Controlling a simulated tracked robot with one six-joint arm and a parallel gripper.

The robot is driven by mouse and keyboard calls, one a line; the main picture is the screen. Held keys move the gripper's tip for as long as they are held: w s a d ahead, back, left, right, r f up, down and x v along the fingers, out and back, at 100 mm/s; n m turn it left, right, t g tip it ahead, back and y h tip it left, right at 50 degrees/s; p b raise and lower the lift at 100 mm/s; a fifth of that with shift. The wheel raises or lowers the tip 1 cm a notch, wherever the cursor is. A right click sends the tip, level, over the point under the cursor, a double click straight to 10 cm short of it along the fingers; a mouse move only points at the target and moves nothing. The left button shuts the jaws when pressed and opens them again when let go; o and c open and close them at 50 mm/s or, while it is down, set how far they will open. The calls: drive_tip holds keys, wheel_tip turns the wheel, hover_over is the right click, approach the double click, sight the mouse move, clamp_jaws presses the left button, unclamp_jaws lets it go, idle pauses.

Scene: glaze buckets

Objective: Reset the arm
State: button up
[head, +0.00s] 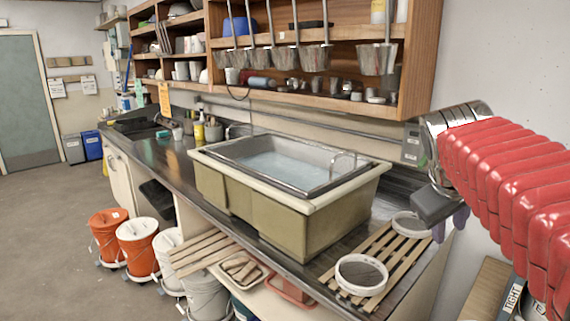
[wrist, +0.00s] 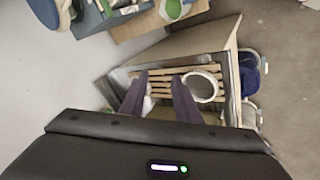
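My gripper (head: 450,224) hangs at the right of the head view, at the end of my red-sleeved arm. It is above and beside the right end of the counter. In the wrist view my gripper (wrist: 160,77) shows two dark purple fingers set apart, with nothing held between them. Behind the fingers, and apart from them, are a wooden slatted rack (wrist: 155,73) and a round white-rimmed sieve (wrist: 201,86).
A sink basin (head: 215,180) stands on the dark counter. A slatted rack (head: 330,277) carries a round sieve (head: 361,272) and another sieve (head: 411,224). Metal cups hang under the shelves (head: 425,60). An orange bucket (head: 138,245) stands on the floor, left.

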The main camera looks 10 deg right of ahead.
drive_tip(key=s+a+f+y, duration=0.1)
drive_tip(key=s+a+f, duration=0.3)
drive_tip(key=a, duration=0.3)
drive_tip(key=s+a+f+m+y, duration=0.1)
drive_tip(key=s+a+f+y, duration=0.1)
drive_tip(key=s+a+f, duration=0.2)
drive_tip(key=s+a+f+t+y, duration=0.1)
drive_tip(key=s+a+f, duration=0.3)
drive_tip(key=a+f, duration=0.5)
drive_tip(key=shift+s+a+m+y, duration=0.3)
drive_tip(key=shift+a+y, duration=0.3)
drive_tip(key=shift+a, duration=0.35)
drive_tip(key=shift+f, duration=0.1)
